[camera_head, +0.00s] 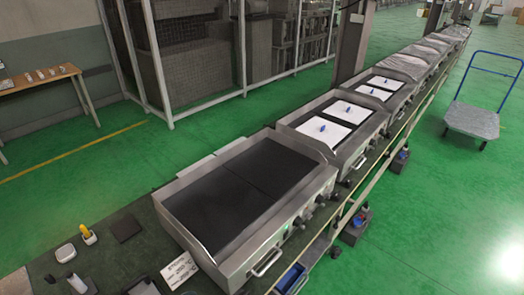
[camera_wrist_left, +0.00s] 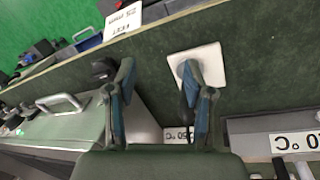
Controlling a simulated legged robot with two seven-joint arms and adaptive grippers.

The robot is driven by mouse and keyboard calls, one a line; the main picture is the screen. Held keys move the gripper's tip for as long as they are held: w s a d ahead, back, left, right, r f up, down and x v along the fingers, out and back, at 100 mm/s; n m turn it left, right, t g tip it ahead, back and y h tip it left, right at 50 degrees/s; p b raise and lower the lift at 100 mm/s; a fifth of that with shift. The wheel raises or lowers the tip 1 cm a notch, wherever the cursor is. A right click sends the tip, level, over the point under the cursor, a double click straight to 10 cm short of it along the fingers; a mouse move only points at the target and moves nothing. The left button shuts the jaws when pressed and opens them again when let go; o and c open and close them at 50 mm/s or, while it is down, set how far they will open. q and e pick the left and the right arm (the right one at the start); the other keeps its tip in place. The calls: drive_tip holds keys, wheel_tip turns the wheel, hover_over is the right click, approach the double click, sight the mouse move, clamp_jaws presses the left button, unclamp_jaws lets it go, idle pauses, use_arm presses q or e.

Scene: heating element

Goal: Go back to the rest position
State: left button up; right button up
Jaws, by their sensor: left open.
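My left gripper (camera_wrist_left: 158,72) is open in the left wrist view. Its two blue-padded fingers stand apart with nothing between them. The right-hand finger overlaps a white square plate (camera_wrist_left: 212,58) on the dark green bench; I cannot tell whether they touch. In the head view, a heating unit (camera_head: 255,180) with a steel frame and dark top stands in the middle. Its handled side seems to show at the left of the wrist view (camera_wrist_left: 50,118). My left gripper is not clearly visible in the head view. My right gripper is in neither view.
A printed temperature sign (camera_head: 180,270) lies at the bench's front. A yellow-topped white item (camera_head: 88,234), a white item (camera_head: 66,252) and a dark pad (camera_head: 124,227) lie left of the unit. More units with white plates (camera_head: 325,130) line up behind. A cart (camera_head: 472,120) stands right.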

use_arm(q)
drive_tip(key=s+d+m+t+h, duration=0.1)
drive_tip(key=s+d+m+t, duration=0.1)
drive_tip(key=s+d+m, duration=0.35)
drive_tip(key=s+a+f+m+y, duration=0.1)
drive_tip(key=s+a+f+y, duration=0.15)
drive_tip(key=s+a, duration=0.8)
drive_tip(key=s+f, duration=0.2)
drive_tip(key=f, duration=1.3)
drive_tip(key=s+d+f+g, duration=0.1)
drive_tip(key=s+f, duration=0.2)
drive_tip(key=f, duration=1.2)
drive_tip(key=shift+s+f+g, duration=0.2)
drive_tip(key=shift+s+g, duration=0.1)
drive_tip(key=shift+s, duration=0.05)
drive_tip(key=shift+m, duration=0.25)
drive_tip(key=shift+c, duration=0.7)
drive_tip(key=shift+s, duration=0.1)
drive_tip(key=shift+c, duration=0.3)
